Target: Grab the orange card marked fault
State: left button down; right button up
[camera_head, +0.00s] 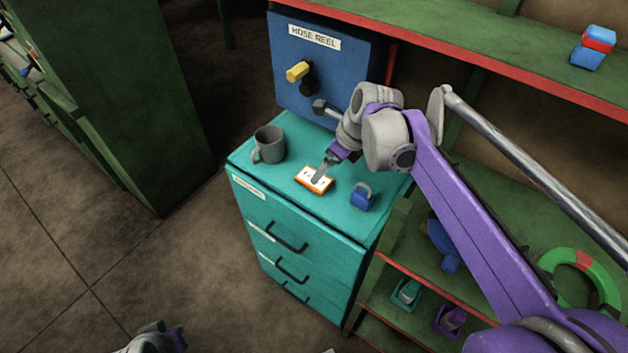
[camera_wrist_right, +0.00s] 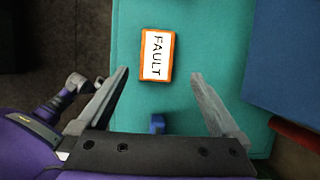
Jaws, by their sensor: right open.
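The orange card (camera_head: 315,179) lies flat on the teal cabinet's top, with a white face. In the right wrist view the card (camera_wrist_right: 157,55) reads FAULT in black and lies whole in view. My right gripper (camera_head: 322,170) points down over the card, covering part of it in the head view. Its two fingers (camera_wrist_right: 159,73) are open, one to each side of the card's near end in the wrist view, with nothing between them in contact. Its exact height above the card is hard to tell. Part of my left arm shows at the bottom edge; its fingers are not visible.
On the teal cabinet (camera_head: 290,215) stand a grey mug (camera_head: 269,145) and a blue padlock (camera_head: 362,197), close to the card. Green shelves (camera_head: 450,25) stand right; a green cabinet (camera_head: 120,90) stands left.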

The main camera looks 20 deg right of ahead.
jog(key=x, duration=0.6)
jog(key=shift+w+a+f, duration=0.1)
jog(key=shift+a+f, duration=0.05)
jog(key=shift+a, duration=0.25)
jog(key=shift+c, duration=0.3)
jog(key=c, duration=1.3)
jog(key=shift+c, duration=0.2)
jog(key=shift+r, duration=0.2)
